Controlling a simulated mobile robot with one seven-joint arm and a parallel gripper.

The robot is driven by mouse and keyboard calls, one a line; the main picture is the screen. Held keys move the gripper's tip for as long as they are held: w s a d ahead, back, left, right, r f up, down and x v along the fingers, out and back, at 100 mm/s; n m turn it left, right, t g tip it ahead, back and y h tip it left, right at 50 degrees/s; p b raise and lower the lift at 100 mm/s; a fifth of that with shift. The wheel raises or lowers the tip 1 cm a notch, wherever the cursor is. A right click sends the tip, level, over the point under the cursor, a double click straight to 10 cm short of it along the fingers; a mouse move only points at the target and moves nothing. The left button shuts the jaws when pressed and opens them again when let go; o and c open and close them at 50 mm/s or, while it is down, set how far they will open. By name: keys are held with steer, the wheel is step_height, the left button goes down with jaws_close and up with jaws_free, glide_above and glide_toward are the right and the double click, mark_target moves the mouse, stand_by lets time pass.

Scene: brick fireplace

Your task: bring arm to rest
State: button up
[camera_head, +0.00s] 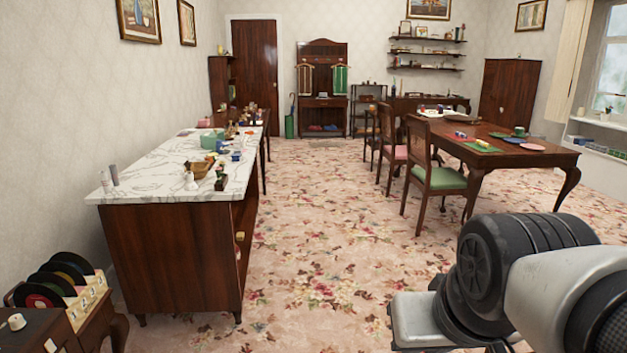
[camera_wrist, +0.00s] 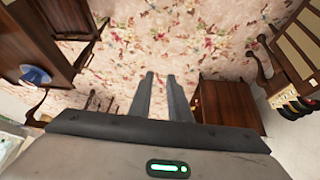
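My gripper (camera_wrist: 160,77) shows in the wrist view. Its two fingers stand apart with floral carpet visible between them, and nothing is held. My arm (camera_head: 525,280) fills the lower right of the head view, bent close to my body. My gripper's fingers cannot be made out in the head view.
A marble-topped cabinet (camera_head: 175,250) with small items stands at left. A record rack (camera_head: 85,305) is at lower left. A dining table (camera_head: 535,155) and several chairs, one with a green seat (camera_head: 440,178), stand at right. The floral carpet (camera_head: 320,240) between them is clear.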

step_height(320, 180, up, 28)
steer(key=s+p, duration=0.2)
steer(key=p, duration=2.6)
steer(key=shift+f, duration=0.15)
